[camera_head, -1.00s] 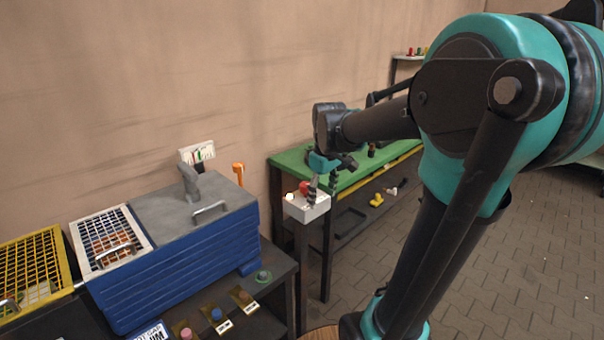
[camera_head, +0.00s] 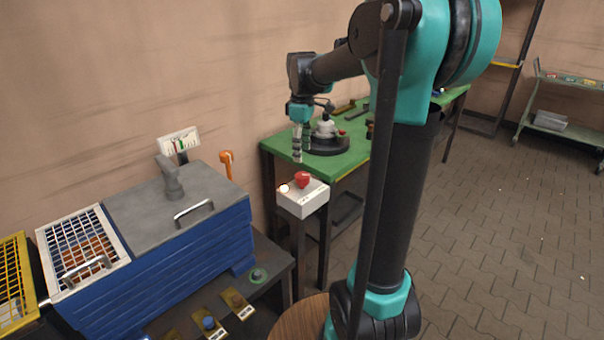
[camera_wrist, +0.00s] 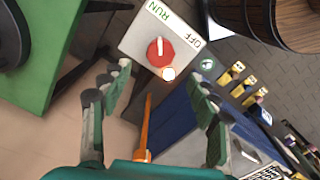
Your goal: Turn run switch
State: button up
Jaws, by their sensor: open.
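The run switch is a red rotary knob (camera_head: 302,179) on a white box (camera_head: 303,200) on a dark post. In the wrist view the red knob (camera_wrist: 160,52) has a white pointer mark, and the box (camera_wrist: 133,36) bears the words RUN and OFF. The pointer aims at the edge between the two words. A glowing white lamp (camera_head: 284,188) sits beside the knob; it also shows in the wrist view (camera_wrist: 168,74). My gripper (camera_head: 301,150) is open and empty, above and behind the box. Its fingers (camera_wrist: 162,98) frame the area just short of the knob.
A green table (camera_head: 345,160) with a dark round fixture (camera_head: 327,145) stands behind the box. A blue tank with grey lid (camera_head: 165,265) is at the left. An orange lever (camera_head: 227,162) stands near the wall. Paved floor (camera_head: 480,230) is clear at right.

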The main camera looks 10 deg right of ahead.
aim_at(302, 175)
notch_tip(302, 175, down, 9)
jog(key=shift+f, duration=0.1)
dwell(0.4)
jog(key=c, duration=1.2)
